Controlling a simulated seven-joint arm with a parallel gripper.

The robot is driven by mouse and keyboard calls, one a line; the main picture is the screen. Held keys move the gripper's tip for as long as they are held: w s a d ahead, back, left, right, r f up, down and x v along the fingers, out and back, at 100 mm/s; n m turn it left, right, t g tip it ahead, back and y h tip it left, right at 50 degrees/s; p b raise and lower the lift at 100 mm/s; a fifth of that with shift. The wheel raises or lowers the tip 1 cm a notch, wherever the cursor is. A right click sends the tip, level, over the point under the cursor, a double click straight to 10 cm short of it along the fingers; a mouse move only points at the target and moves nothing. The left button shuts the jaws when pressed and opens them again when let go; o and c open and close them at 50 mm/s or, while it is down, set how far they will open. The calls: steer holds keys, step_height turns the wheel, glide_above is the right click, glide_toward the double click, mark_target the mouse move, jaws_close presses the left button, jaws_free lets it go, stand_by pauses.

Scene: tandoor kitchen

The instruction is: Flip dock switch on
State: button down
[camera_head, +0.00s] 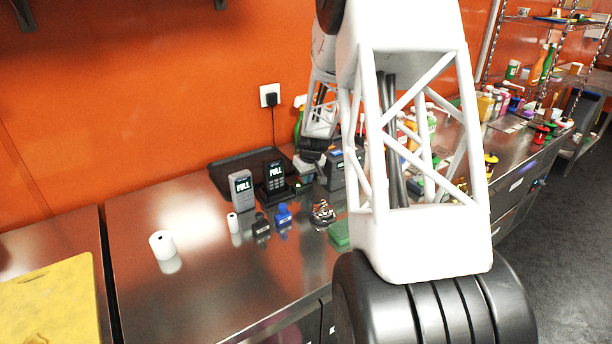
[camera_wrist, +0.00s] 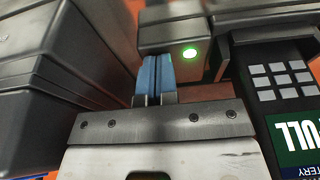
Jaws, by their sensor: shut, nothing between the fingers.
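My gripper (camera_wrist: 157,78) shows in the wrist view with its two blue fingers together and nothing between them. The fingertips are against or very near the front of a dark grey dock box (camera_wrist: 170,35); I cannot tell if they touch. A round green light (camera_wrist: 190,53) glows on this box, right of the fingertips. A card terminal (camera_wrist: 285,95) with a keypad and a screen reading FULL stands to the right. In the head view the terminal (camera_head: 275,177) sits in the black dock (camera_head: 268,197), with my gripper beside it on the right. The switch itself is not clearly visible.
A second grey terminal (camera_head: 242,190), also reading FULL, stands left of the dock. A dark grey box (camera_head: 334,172) stands close on the right. Small bottles, paper rolls (camera_head: 162,244) and a green block (camera_head: 340,233) stand in front. A black tray (camera_head: 232,165) lies behind.

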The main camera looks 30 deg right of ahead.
steer(key=shift+r, duration=0.25)
steer(key=shift+r, duration=0.55)
steer(key=shift+r, duration=0.2)
stand_by(0.3)
steer(key=shift+r, duration=0.6)
steer(key=s+v, duration=0.2)
steer(key=v, duration=1)
steer(key=shift+s+f, duration=0.15)
steer(key=shift+f, duration=0.05)
